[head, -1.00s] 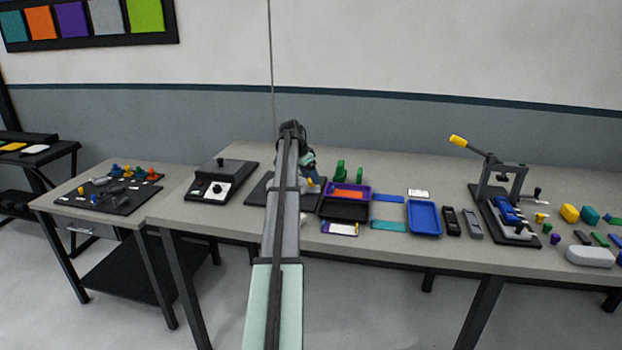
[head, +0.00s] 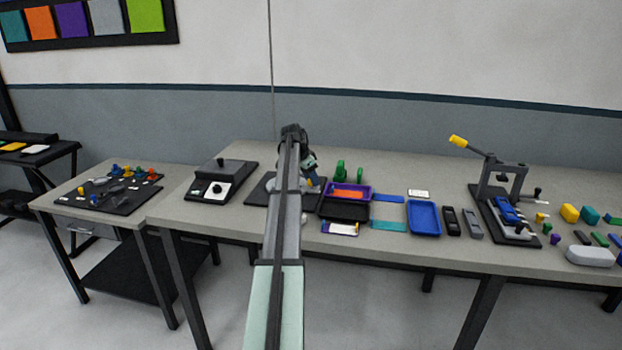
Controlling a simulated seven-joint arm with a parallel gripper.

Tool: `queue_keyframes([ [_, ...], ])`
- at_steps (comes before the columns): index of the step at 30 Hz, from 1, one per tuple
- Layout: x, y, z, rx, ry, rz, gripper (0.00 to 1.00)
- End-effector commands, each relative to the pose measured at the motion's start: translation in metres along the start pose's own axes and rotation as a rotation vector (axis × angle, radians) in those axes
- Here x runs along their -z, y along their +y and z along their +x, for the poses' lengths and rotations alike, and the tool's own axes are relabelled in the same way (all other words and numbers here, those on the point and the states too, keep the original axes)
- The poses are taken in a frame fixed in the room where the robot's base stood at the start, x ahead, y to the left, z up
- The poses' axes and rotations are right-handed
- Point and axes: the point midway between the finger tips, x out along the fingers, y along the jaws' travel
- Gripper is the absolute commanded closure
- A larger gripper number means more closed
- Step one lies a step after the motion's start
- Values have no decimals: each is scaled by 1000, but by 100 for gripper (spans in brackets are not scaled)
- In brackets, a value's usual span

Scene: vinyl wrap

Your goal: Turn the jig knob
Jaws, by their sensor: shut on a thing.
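My gripper (head: 313,184) is low over a dark base plate (head: 259,192) in the middle of the table, small and partly behind my arm. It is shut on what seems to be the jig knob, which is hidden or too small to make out. A small yellow part shows beside the fingers. Most of the jig on the plate is covered by my arm, with grey parts showing at its edge.
A purple tray (head: 335,191) and black tray (head: 345,211) stand close right of my gripper, with green upright holders (head: 341,171) behind. A lever press (head: 503,190) and blue tray (head: 424,217) are further right.

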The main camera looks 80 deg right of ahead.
Motion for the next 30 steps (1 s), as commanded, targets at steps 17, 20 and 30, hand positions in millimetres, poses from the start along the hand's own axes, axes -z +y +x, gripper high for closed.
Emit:
queue_keyframes([
  [17,0,2,0,45,1,-108,90],
  [20,0,3,0,73,1,-175,90],
  [30,1,4,0,195,2,-468,90],
])
